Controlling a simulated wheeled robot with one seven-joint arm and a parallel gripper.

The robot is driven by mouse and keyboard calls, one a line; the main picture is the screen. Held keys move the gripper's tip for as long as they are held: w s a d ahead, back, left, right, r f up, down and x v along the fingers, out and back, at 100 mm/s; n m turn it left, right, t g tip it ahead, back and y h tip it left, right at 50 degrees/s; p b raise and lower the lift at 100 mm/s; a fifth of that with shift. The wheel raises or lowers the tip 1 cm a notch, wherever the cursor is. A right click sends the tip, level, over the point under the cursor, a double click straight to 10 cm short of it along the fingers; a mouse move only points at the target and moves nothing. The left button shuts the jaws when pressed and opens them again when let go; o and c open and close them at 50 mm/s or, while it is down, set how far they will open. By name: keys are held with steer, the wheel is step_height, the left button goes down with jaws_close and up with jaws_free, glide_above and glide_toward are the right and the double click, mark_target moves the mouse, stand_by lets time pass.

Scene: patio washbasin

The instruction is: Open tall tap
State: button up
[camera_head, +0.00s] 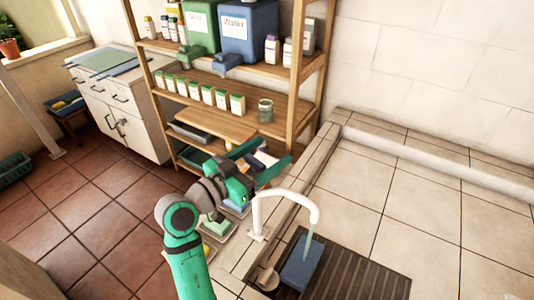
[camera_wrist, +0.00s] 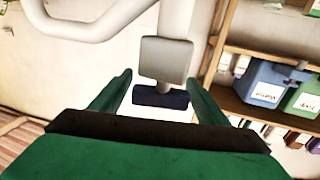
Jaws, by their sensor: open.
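The tall tap (camera_head: 287,197) is white with a curved spout and stands on the tiled ledge beside the basin. In the wrist view its pipe (camera_wrist: 92,22) runs across the upper left. A grey block (camera_wrist: 166,60) on the tap, with a dark end (camera_wrist: 160,98), lies between my fingers. My gripper (camera_head: 265,163) is green and open, just behind and left of the tap; it also shows in the wrist view (camera_wrist: 160,78). I cannot tell if the fingers touch the block. A thin pale blue-green streak (camera_head: 309,243), like water, hangs below the spout.
A round metal piece (camera_head: 267,278) sits by the tap's foot. A wooden shelf (camera_head: 298,70) with bottles, boxes and a jar (camera_head: 265,110) stands behind. The tiled surface at right is clear.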

steer(key=c, duration=1)
steer(key=shift+c, duration=0.2)
steer(key=shift+a+t, duration=0.1)
steer(key=shift+t, duration=0.2)
steer(key=shift+w+a+n+t+y, duration=0.2)
steer(key=shift+n+t+y, duration=0.4)
steer(key=shift+n+y, duration=0.25)
steer(key=shift+w+a+n+t+y, duration=0.1)
steer(key=shift+a+n+t+y, duration=0.05)
steer(key=shift+n+t+y, duration=0.65)
steer(key=o, duration=1)
steer(key=shift+o, duration=0.2)
